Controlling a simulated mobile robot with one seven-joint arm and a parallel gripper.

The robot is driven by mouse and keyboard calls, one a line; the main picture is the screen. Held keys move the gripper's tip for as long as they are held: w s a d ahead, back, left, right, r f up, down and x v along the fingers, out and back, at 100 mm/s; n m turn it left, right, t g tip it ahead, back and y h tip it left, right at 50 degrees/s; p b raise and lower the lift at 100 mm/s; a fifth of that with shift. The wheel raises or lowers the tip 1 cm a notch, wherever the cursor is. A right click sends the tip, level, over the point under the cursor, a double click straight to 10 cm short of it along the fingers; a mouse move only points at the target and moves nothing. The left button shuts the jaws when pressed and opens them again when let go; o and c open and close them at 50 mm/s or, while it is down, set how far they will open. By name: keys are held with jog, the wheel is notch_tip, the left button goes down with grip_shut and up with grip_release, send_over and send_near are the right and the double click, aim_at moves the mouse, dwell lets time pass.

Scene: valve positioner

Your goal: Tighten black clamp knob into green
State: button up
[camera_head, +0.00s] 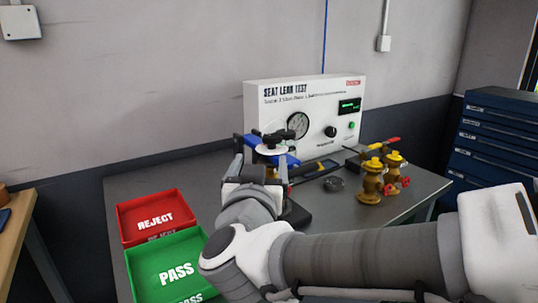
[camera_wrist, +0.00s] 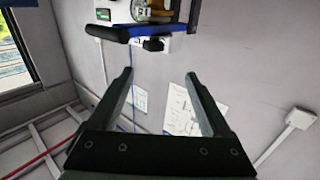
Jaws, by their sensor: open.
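A blue clamp (camera_head: 251,146) stands on the bench in front of the test panel. A black knob (camera_head: 273,140) sits at its top, above a pale disc. My gripper (camera_head: 260,166) is in front of the clamp, its two fingers apart, and hides part of it. In the wrist view my gripper (camera_wrist: 159,74) is open with nothing between the fingers. A blue bar (camera_wrist: 172,27), a black cylindrical grip and a small black knob (camera_wrist: 153,44) show beyond the fingertips at the top. I cannot tell a green zone on the clamp.
A white seat leak test panel (camera_head: 304,114) with a gauge stands behind. Brass valves (camera_head: 371,182) with red handles and a dark round part (camera_head: 333,183) lie to the right. A red reject tray (camera_head: 128,227) and green pass tray (camera_head: 143,262) are at left.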

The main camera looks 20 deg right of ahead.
jog(key=p, duration=0.5)
send_near(273, 135)
jog(key=w, duration=0.1)
jog(key=w+p, duration=0.1)
jog(key=p, duration=0.2)
jog(key=shift+w+g+h, duration=0.2)
jog(key=shift+g+h, duration=0.1)
jog(key=shift+h, duration=0.1)
jog(key=w+d+p, duration=0.1)
jog(key=p, duration=0.2)
jog(key=shift+f, duration=0.1)
jog(key=p, duration=0.2)
jog(key=w+p, duration=0.1)
jog(key=p, duration=0.1)
jog(key=shift+w+d+r, duration=0.2)
jog(key=shift+r, duration=0.1)
jog(key=shift+w+d+p, duration=0.25)
jog(key=shift+w+p, duration=0.1)
jog(key=shift+p, duration=0.8)
jog(key=shift+w+d+f+p, duration=0.25)
jog(key=shift+w+f+p, duration=0.1)
jog(key=shift+p, duration=0.75)
jog(key=b+x, duration=0.1)
jog(key=x, duration=0.4)
jog(key=shift+w+d+f, duration=0.2)
jog(key=shift+w, duration=0.1)
jog(key=shift+c, duration=0.3)
